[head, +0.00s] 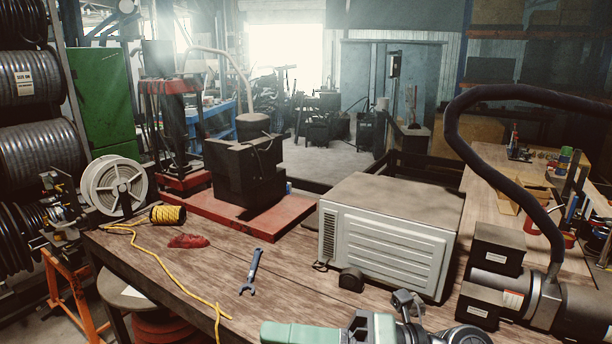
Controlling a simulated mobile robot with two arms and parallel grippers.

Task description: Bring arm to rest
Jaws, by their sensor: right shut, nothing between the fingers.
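My right gripper (405,301) is at the bottom edge of the head view, over the front of the wooden workbench. Its fingers are shut with nothing between them, and it is apart from the blue wrench. Part of my pale green and black arm shows around it, cut off by the lower edge. My left gripper is not in view. A dark crimper-like machine (492,278) with a thick black hose (447,128) arching over it stands to the right of my right gripper.
On the workbench (200,271) lie a blue wrench (252,271), a red cloth (188,241) and a yellow rope coil (168,215) with a loose strand. A grey vented box (390,235) stands behind my gripper. The bench's middle left is mostly clear.

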